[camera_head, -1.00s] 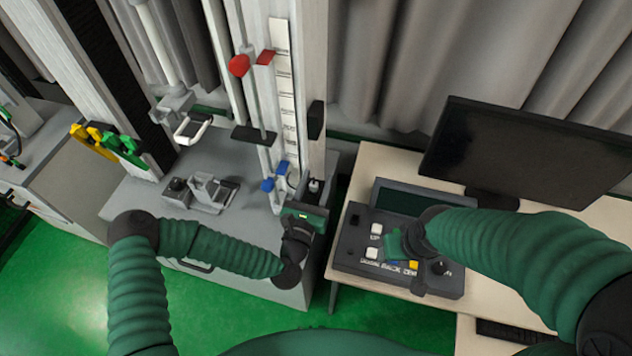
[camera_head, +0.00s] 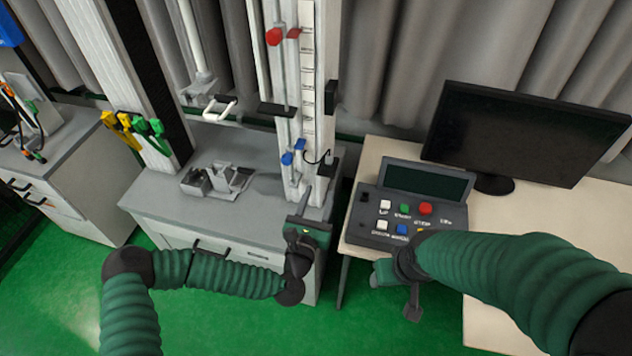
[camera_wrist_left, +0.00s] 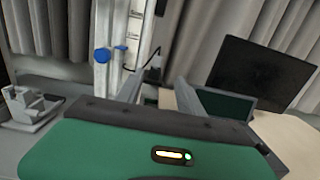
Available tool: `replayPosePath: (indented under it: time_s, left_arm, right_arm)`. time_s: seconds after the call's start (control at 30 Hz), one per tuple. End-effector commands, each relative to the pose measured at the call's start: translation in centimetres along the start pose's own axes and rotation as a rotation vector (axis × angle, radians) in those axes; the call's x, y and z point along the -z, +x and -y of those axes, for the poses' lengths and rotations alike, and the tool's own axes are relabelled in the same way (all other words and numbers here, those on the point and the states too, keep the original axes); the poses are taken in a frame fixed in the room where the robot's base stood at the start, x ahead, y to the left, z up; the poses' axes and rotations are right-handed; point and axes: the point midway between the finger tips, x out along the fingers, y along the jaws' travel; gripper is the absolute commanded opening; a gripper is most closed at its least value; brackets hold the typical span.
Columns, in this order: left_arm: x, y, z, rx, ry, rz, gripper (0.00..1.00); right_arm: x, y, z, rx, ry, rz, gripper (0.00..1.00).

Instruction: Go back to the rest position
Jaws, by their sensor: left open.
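My left arm comes in from the left in the head view. Its gripper (camera_head: 312,208) is open and empty, in front of the foot of the tower column, by the grey cabinet's right front edge. In the left wrist view its two fingers (camera_wrist_left: 155,92) stand apart with nothing between them. My right gripper (camera_head: 382,272) is off the desk's front edge, below the control panel (camera_head: 373,226). Its fingers are too hidden to tell their state. My right arm covers the panel's lower right corner.
A grey fixture (camera_head: 217,180) sits on the cabinet. A monitor (camera_head: 530,130) stands on the desk (camera_head: 520,250). Green floor is clear in front.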

Motion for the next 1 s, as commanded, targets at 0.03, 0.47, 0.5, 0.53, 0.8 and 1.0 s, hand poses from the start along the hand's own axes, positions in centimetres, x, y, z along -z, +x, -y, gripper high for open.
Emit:
replayPosePath:
  time_s: [0.03,0.47,0.5,0.53,0.8,1.0]
  left_arm:
    - [0.0,-0.1,0.0,0.0,0.0,0.001,0.44]
    - [8.2,-7.8,3.9,0.691,1.181,-0.239,0.44]
    - [9.2,-9.6,2.1,0.802,1.367,-0.279,0.44]
    - [9.7,-10.9,0.5,0.881,1.498,-0.309,0.44]
    - [3.6,-23.9,-14.0,1.572,2.186,-0.515,0.44]
    - [-0.5,-29.9,-15.9,1.821,2.229,-0.453,0.44]
  right_arm:
    - [0.0,0.0,0.0,0.0,0.0,0.0,0.57]
    - [0.0,0.0,0.0,0.0,-0.001,0.0,0.57]
    - [0.0,0.0,0.0,0.0,-0.001,0.0,0.57]
    - [0.0,0.0,0.0,0.0,-0.001,0.0,0.57]
    - [0.0,0.0,0.0,0.0,0.0,0.0,0.57]
    - [0.0,0.0,0.0,0.0,-0.001,0.0,0.57]
